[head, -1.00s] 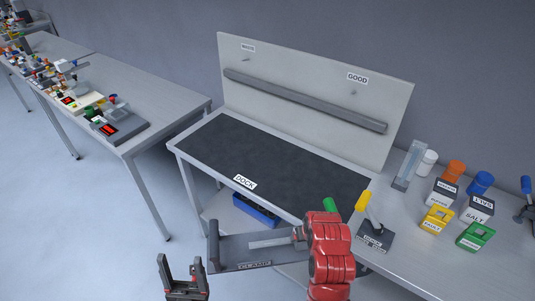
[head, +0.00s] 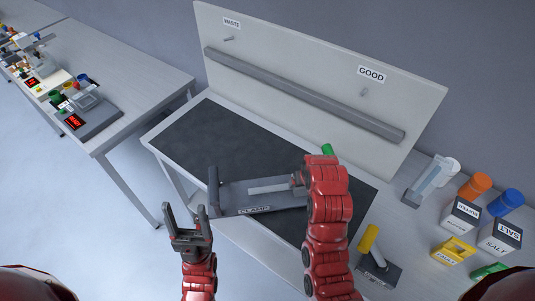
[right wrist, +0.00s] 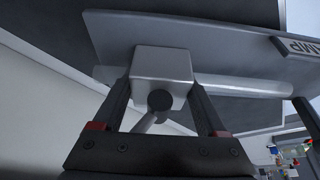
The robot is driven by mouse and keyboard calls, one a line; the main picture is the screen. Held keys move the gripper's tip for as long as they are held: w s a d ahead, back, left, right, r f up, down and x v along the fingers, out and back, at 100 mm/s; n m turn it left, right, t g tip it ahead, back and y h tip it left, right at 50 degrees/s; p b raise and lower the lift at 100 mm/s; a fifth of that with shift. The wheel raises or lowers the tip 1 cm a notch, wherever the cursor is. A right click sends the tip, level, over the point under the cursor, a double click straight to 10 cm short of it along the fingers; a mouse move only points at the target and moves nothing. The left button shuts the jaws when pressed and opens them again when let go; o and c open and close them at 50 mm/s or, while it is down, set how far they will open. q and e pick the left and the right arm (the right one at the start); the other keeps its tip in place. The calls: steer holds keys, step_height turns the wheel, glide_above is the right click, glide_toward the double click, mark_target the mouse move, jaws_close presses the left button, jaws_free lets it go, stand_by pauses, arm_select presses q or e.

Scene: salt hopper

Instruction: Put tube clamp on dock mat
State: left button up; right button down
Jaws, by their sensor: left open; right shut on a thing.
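The tube clamp (head: 235,198) is a dark grey, plate-like piece with a CLAMP label, a post at its left end and a pale bar along it. My right gripper (head: 301,178) is shut on its right end. In the right wrist view, the fingers (right wrist: 160,95) grip a pale block on the clamp (right wrist: 115,40). The black dock mat (head: 205,130) lies on the bench. The clamp overlaps the mat's front edge in the head view and appears held above it; the exact height is unclear. My left gripper (head: 186,212) is open and empty, left of the clamp.
A backboard (head: 300,65) with WASTE and GOOD labels and a grey rail (head: 300,95) stands behind the mat. Jars, labelled boxes (head: 460,215) and a yellow-handled tool (head: 369,238) crowd the right. The mat's left and middle look clear. Another table (head: 130,80) stands left.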

steer(key=w+a+b, duration=0.1)
steer(key=w+b, duration=0.1)
steer(key=w+a+f+b, duration=0.1)
steer(key=w+b, duration=0.2)
steer(key=w+a+b, duration=0.2)
steer(key=w, duration=0.1)
steer(key=shift+f, duration=0.35)
steer(key=w, duration=0.1)
steer(key=w+a, duration=0.1)
steer(key=w+a+r+p, duration=0.1)
steer(key=w, duration=0.1)
steer(key=shift+w+a+f, duration=0.2)
steer(key=shift+w+a, duration=0.05)
steer(key=shift+w, duration=0.25)
steer(key=shift+f+p, duration=0.15)
steer(key=shift+p, duration=0.35)
step_height(320, 180, down, 2)
steer(key=shift+f+p, duration=0.25)
steer(key=shift+p, duration=0.55)
steer(key=shift+f, duration=0.4)
steer(key=shift+f, duration=0.1)
